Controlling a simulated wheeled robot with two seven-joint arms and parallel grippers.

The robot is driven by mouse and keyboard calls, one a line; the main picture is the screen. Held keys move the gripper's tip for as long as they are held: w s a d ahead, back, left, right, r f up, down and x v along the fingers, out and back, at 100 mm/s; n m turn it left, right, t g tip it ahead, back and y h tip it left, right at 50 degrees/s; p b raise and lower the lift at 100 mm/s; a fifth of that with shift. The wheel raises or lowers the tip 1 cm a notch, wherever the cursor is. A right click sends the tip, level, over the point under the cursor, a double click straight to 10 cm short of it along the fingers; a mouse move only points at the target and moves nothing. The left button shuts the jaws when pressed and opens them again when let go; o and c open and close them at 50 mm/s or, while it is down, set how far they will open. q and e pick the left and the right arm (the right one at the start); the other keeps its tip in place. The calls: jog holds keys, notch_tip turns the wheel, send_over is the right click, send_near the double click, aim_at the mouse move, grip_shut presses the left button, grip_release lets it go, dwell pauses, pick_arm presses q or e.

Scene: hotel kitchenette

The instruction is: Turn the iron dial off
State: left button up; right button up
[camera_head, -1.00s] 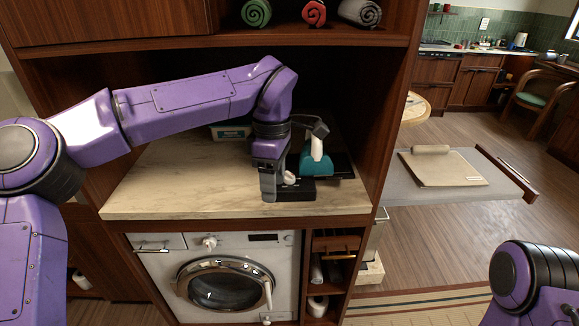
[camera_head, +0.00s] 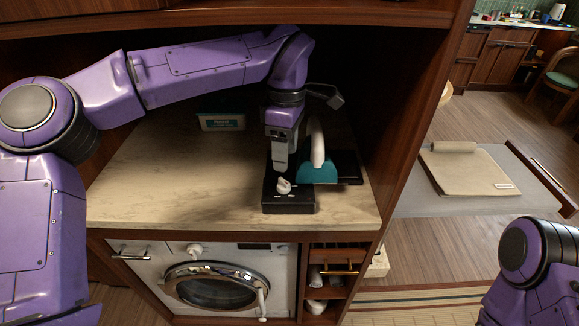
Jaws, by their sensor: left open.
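The iron (camera_head: 318,165), teal with a white handle, stands on the counter inside the wooden niche. A black base (camera_head: 289,204) sits at its front left and carries a small white dial (camera_head: 284,186). I cannot tell the dial's setting at this size. My left gripper (camera_head: 280,166) points down just behind and above the dial, left of the iron. It is open and holds nothing; it appears apart from the dial. It hides part of the black base behind it. My right gripper is out of view; only part of my right arm shows at the lower right.
The counter (camera_head: 150,180) is clear to the left. A white and teal box (camera_head: 222,120) stands at the back. A washing machine (camera_head: 215,285) is below. The niche's wooden side wall (camera_head: 425,120) closes the right. A grey table (camera_head: 440,205) with a board lies beyond.

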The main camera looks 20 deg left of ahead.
aim_at(284, 180)
pick_arm(q)
jog(key=f, duration=0.5)
jog(key=f+p, duration=0.1)
jog(key=f, duration=0.1)
jog(key=shift+s+f, duration=0.15)
jog(key=shift+s, duration=0.25)
jog(key=c, duration=1.1)
